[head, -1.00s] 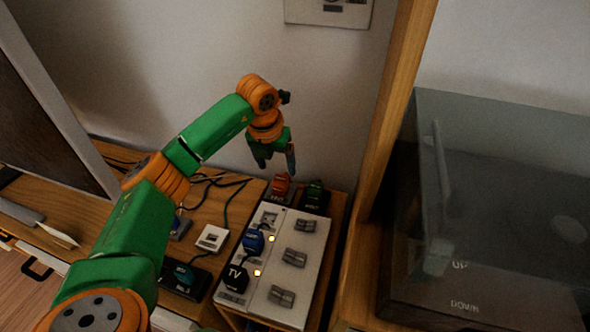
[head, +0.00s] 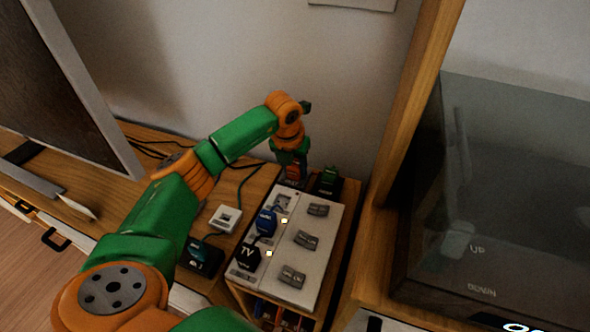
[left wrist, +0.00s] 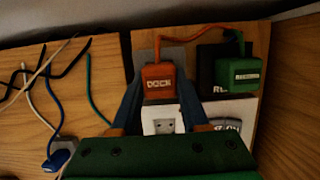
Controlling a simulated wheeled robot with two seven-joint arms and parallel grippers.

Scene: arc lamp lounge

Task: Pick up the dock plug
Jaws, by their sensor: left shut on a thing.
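The dock plug (left wrist: 158,82) is an orange-red block lettered "DOCK" with an orange cord running from its far end. It sits at the far end of the white power strip (head: 312,215), over a grey base. My left gripper (left wrist: 159,88) points down with its two blue fingers on either side of the plug, shut on it. In the head view my left gripper (head: 293,168) hides most of the plug. Whether the plug is clear of its base cannot be told. My right gripper is not in view.
A green plug (left wrist: 238,72) stands close to the right of the dock plug. A blue plug (head: 264,222) and a black TV plug (head: 247,258) sit in the strip. A wooden upright (head: 415,100) and a dark glass case (head: 510,190) stand to the right.

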